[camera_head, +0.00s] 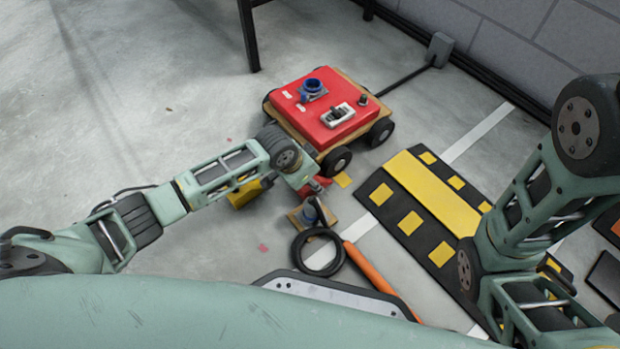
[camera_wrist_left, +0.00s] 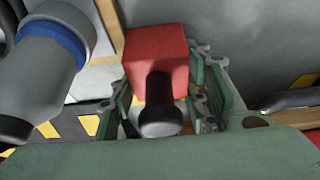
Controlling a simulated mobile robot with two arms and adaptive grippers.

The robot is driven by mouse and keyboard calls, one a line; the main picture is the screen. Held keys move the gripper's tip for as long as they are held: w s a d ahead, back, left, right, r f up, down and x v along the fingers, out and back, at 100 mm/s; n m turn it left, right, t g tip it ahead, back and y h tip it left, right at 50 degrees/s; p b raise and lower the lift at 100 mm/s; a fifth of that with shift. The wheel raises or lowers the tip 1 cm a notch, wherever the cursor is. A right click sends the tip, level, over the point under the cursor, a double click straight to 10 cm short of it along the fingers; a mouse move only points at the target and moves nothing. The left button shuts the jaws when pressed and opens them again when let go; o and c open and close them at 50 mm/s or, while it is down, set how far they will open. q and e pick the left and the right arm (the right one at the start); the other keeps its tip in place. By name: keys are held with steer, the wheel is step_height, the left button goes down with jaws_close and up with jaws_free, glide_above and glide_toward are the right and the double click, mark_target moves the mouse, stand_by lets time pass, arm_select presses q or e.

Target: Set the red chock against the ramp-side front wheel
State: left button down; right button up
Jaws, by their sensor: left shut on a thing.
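The red chock (camera_head: 320,184) is in my left gripper (camera_head: 308,188), beside the near wheel on the ramp side of the red cart (camera_head: 310,120). In the left wrist view the chock (camera_wrist_left: 155,48) is a red block with a black knob (camera_wrist_left: 160,100) between the fingers of the left gripper (camera_wrist_left: 160,105). The ramp-side wheel (camera_head: 336,161) is dark and just behind the chock. I cannot tell whether they touch. The black-and-yellow ramp (camera_head: 430,207) lies to the right. My right arm shows at the right, but its gripper is out of view.
A yellow block (camera_head: 243,193) lies left of the chock, partly behind my arm. Nearer are a blue-grey plug on a wooden block (camera_head: 331,222), a coiled black cable (camera_head: 303,262) and an orange bar (camera_head: 370,267). A wall stands behind.

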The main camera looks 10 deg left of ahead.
arm_select(q)
steer(key=shift+p, duration=0.3)
steer(key=c, duration=0.9)
jaws_free()
steer(key=shift+c, duration=0.2)
steer(key=shift+o, duration=0.2)
steer(key=shift+f, duration=0.1)
steer(key=shift+s, duration=0.1)
steer(key=v, duration=1.2)
steer(key=shift+d, duration=0.1)
